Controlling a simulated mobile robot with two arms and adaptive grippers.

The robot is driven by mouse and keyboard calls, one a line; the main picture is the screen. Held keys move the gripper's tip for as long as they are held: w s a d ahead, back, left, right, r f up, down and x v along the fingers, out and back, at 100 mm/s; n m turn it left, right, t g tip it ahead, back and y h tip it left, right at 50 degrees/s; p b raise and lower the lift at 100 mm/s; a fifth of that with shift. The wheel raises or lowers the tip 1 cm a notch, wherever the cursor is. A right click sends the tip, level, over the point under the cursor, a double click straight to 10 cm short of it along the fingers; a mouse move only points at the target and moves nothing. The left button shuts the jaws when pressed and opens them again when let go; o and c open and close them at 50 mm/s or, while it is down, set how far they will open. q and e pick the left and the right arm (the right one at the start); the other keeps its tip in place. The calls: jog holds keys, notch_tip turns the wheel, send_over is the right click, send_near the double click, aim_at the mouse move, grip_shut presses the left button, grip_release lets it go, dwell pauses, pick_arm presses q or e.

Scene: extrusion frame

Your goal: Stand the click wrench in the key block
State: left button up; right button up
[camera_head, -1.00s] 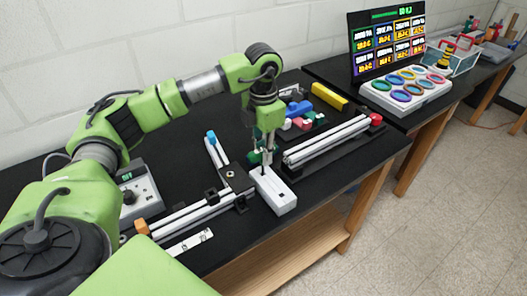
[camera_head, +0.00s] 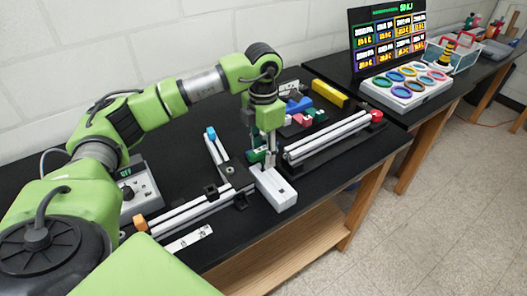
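A white block with a small dark slot (camera_head: 287,196), which appears to be the key block, lies at the front edge of the black table. My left gripper (camera_head: 268,152) points down over the back end of this block. Its fingers are small and dark here, and I cannot tell whether they are open or shut. A thin upright shape shows between the fingers and the block; I cannot tell whether it is the click wrench or a finger. I cannot make out the click wrench elsewhere. My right gripper is out of view.
White extrusion bars (camera_head: 185,216) lie left of the block, with a blue-capped bar (camera_head: 213,146) behind. More bars (camera_head: 328,138) lie to the right. A green block (camera_head: 257,155) sits close behind my gripper. A grey control box (camera_head: 139,189) stands at left.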

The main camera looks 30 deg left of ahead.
pick_arm(q)
jog(key=shift+r, duration=0.1)
notch_tip(320, 180, up, 12)
dwell(0.5)
